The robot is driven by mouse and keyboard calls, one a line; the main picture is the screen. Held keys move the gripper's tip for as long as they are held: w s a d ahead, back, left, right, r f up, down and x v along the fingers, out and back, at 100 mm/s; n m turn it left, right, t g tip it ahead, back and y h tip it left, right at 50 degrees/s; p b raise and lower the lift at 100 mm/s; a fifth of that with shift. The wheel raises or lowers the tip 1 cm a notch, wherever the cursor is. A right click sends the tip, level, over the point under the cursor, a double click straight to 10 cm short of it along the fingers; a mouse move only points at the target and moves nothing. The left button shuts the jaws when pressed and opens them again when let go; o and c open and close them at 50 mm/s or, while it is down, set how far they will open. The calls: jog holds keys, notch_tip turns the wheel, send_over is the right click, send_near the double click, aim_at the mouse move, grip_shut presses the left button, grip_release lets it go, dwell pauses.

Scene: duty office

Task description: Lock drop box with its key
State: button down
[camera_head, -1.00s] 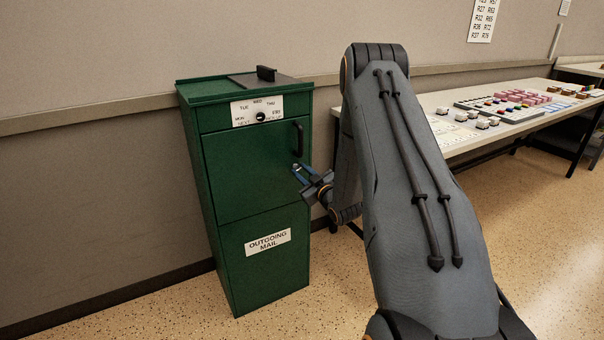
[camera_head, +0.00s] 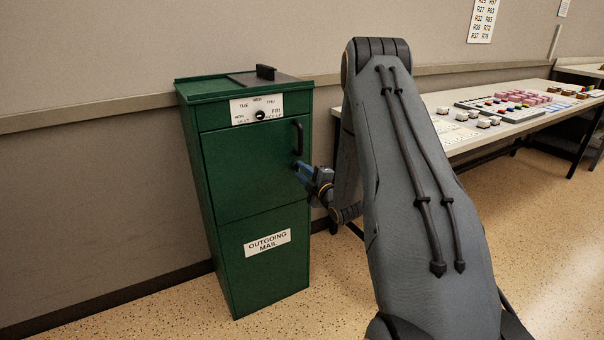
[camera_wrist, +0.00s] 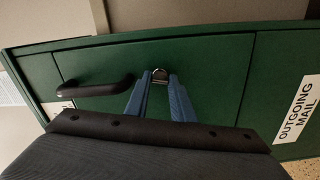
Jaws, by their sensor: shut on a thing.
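The drop box (camera_head: 250,180) is a tall green cabinet with its door shut flat against the front. My gripper (camera_head: 298,168) is at the door's right edge, just below the black handle (camera_head: 299,139). In the wrist view, the blue fingers (camera_wrist: 159,84) are shut on a small metal piece, the key (camera_wrist: 160,74), at the door face beside the handle. The lock behind it is mostly hidden, and I cannot tell how deep the key sits.
An "OUTGOING MAIL" label (camera_head: 267,242) is on the lower panel, and a day dial (camera_head: 260,115) is above the door. A table (camera_head: 463,145) with blocks and boards stands to the right, behind my arm. The floor in front of the box is clear.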

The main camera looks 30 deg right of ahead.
jog(key=shift+n, duration=1.3)
jog(key=c, duration=1.5)
grip_release()
jog(key=s, duration=0.7)
jog(key=shift+s+d, duration=0.1)
jog(key=shift+s, duration=0.3)
